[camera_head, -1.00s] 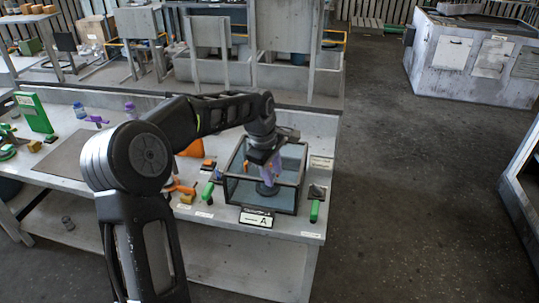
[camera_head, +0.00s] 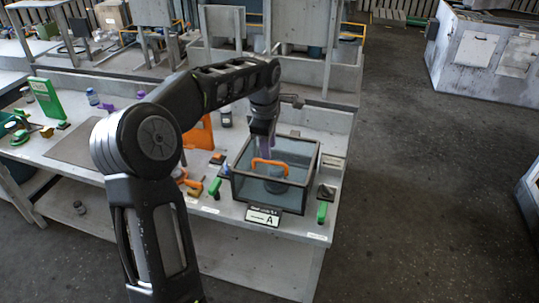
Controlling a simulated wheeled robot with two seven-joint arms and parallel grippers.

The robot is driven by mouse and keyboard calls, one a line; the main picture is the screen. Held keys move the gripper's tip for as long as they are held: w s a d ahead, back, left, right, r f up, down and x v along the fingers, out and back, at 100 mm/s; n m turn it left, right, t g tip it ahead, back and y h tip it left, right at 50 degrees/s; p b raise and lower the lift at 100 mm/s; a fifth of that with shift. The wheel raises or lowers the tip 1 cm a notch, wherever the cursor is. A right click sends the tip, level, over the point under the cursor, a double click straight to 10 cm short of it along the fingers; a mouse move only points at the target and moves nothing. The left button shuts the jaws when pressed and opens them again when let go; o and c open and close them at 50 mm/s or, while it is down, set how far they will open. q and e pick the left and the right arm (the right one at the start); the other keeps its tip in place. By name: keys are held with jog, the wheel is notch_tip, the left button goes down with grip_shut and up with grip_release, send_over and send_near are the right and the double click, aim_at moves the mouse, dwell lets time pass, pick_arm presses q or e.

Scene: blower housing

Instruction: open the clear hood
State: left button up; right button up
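The clear hood (camera_head: 301,178) is a see-through box with dark edges, standing near the right end of the grey table. It looks closed. An orange arched handle (camera_head: 283,164) shows on it, and a dark round part (camera_head: 275,186) shows dimly through its wall. My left gripper (camera_head: 264,152) hangs down from the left arm with its purple fingers at the back of the handle. I cannot tell whether the fingers touch the handle, or how far apart they are. My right gripper is not in view.
A label plate marked A (camera_head: 262,217) stands before the hood. Green handled pieces lie left (camera_head: 214,186) and right (camera_head: 322,212) of it. An orange upright panel (camera_head: 200,134) stands behind left. Open floor lies right of the table (camera_head: 335,150).

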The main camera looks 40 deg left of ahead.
aim_at(270, 163)
pick_arm(q)
jog(key=f, duration=0.2)
jog(key=w+f, duration=0.1)
jog(key=f, duration=0.2)
jog(key=shift+a+p, duration=0.15)
jog(key=shift+p, duration=0.25)
jog(key=shift+r, duration=0.1)
jog(key=shift+c, duration=0.2)
grip_shut()
dwell(0.6)
